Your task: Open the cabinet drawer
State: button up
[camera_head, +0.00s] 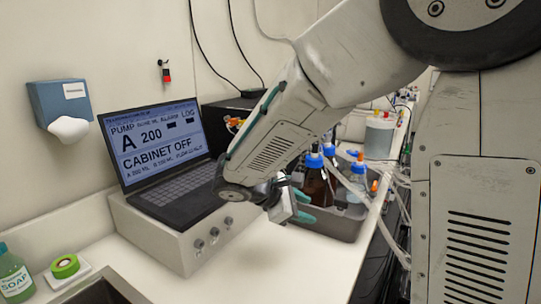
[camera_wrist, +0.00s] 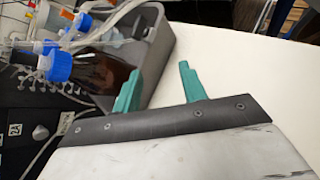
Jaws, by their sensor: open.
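No cabinet drawer can be made out in either view. My gripper (camera_head: 304,206) hangs over the white bench in the head view, just in front of the grey tray (camera_head: 340,228). In the wrist view the two teal fingers of my gripper (camera_wrist: 160,75) are apart, with nothing between them. The left finger overlaps the edge of the grey tray (camera_wrist: 160,45) in that view. The amber bottle (camera_wrist: 105,75) with a blue cap stands in the tray beside that finger. My arm hides part of the bench behind it.
A laptop (camera_head: 155,145) reading "CABINET OFF" sits on a white box with knobs (camera_head: 180,245). Tubing hangs at the right bench edge. The front bench (camera_head: 290,265) is clear.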

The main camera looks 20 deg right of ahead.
jog(key=w+a+r+n+t+h, duration=0.25)
jog(key=w+n+t, duration=0.3)
jog(key=w, duration=0.35)
jog(key=w+a+r+n+t+h, duration=0.2)
jog(key=w+r+n+t, duration=0.15)
jog(key=w+n, duration=0.5)
jog(key=w+d+m, duration=0.1)
jog(key=w+d, duration=0.4)
jog(key=d, duration=0.1)
jog(key=shift+w+d+f+t, duration=0.2)
jog(key=shift+w+f+t, duration=0.1)
jog(key=shift+t, duration=0.1)
jog(key=shift+y, duration=0.25)
jog(key=shift+m, duration=0.3)
grip_shut()
